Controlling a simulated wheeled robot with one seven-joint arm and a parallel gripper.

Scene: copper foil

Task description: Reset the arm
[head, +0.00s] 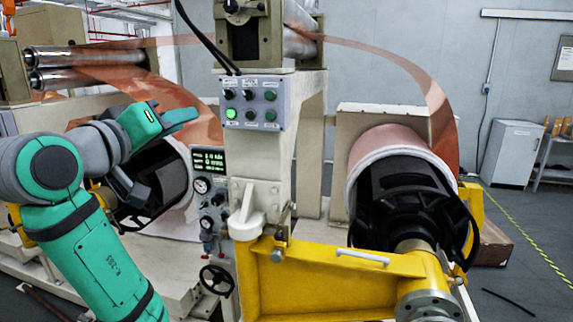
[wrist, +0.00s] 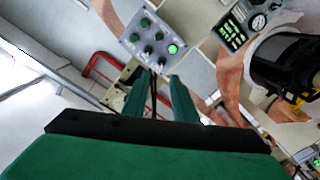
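My arm (head: 95,255), green and grey, rises at the left of the head view and bends toward the machine. My gripper (wrist: 159,77) shows in the wrist view as two green fingers with a gap between them and nothing held. In the head view its green end is at the upper left, in front of the left copper roll and left of the control panel (head: 255,103). The panel has several buttons and one lit green; it also shows in the wrist view (wrist: 150,42), beyond the fingertips. No contact with the machine is visible.
A copper foil roll (head: 390,145) on a black core stands at right, with a yellow swing arm (head: 320,280) before it. A display (head: 209,160), gauges and a black handwheel (head: 217,279) are mid-frame. A white cabinet (head: 511,153) stands at the back right, with open floor before it.

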